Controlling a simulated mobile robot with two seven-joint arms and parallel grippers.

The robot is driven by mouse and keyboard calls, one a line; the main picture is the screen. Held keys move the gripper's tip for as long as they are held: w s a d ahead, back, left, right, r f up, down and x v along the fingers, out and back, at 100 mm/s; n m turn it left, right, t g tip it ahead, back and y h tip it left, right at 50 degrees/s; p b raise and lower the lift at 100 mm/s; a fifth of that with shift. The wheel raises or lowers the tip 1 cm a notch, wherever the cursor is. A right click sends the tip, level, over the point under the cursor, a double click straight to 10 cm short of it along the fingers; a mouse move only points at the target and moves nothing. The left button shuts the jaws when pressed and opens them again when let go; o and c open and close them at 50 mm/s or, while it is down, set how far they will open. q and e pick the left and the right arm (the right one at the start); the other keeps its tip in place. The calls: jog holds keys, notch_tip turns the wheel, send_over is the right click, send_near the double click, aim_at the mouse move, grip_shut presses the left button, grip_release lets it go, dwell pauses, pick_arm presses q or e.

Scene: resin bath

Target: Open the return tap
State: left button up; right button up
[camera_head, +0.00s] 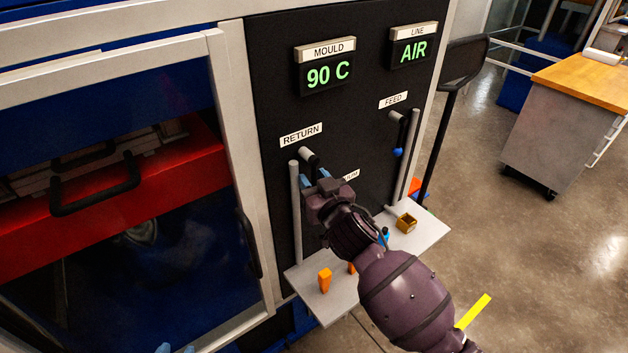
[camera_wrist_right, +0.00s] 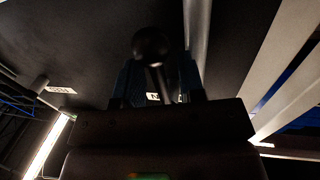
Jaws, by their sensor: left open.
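The return tap (camera_head: 310,158) is a dark stub on the black panel, under the RETURN label (camera_head: 302,135), beside a grey vertical pipe. My right gripper (camera_head: 316,180) is just below it, with its blue fingers pointing up at the panel and partly hiding the tap. In the right wrist view, a round black knob (camera_wrist_right: 152,46) on a thin stem stands between and just beyond the spread fingers of my right gripper (camera_wrist_right: 158,80); contact cannot be made out. My left gripper (camera_head: 176,348) shows only its blue fingertips at the bottom edge, apart and empty.
The feed tap (camera_head: 398,151) hangs with a blue end at the right. A grey shelf (camera_head: 428,234) below holds a brass block (camera_head: 406,222) and an orange piece (camera_head: 325,280). A framed cabinet door (camera_head: 225,150) stands left. Displays read 90 C and AIR.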

jog(key=shift+c, duration=0.3)
grip_shut()
jog(key=d+n, duration=0.1)
jog(key=n, duration=0.1)
jog(key=w+d+n, duration=0.1)
jog(key=n, duration=0.2)
jog(key=w+d+r+n+y, duration=0.1)
jog(key=n, duration=0.2)
jog(key=shift+r+t, duration=0.1)
jog(key=shift+t, duration=0.3)
jog(key=n, duration=0.2)
jog(key=r+n+y, duration=0.1)
jog(key=n, duration=0.1)
jog(key=w+d+r+n, duration=0.1)
jog(key=n, duration=0.1)
jog(key=shift+y, duration=0.4)
jog(key=shift+w+d+r+n+g+y+p, duration=0.15)
jog(key=shift+r+n+y, duration=0.15)
jog(key=shift+n, duration=0.7)
jog(key=shift+s+r+n+g+y+p, duration=0.15)
jog(key=shift+r+n, duration=0.3)
jog(key=shift+n, duration=0.55)
jog(key=shift+w+d+r+n+g+y+p, duration=0.15)
jog(key=shift+r+n+y, duration=0.15)
jog(key=shift+n, duration=0.7)
jog(key=shift+a+r, duration=0.1)
jog(key=shift+r, duration=0.05)
jog(key=shift+o, duration=0.3)
grip_release()
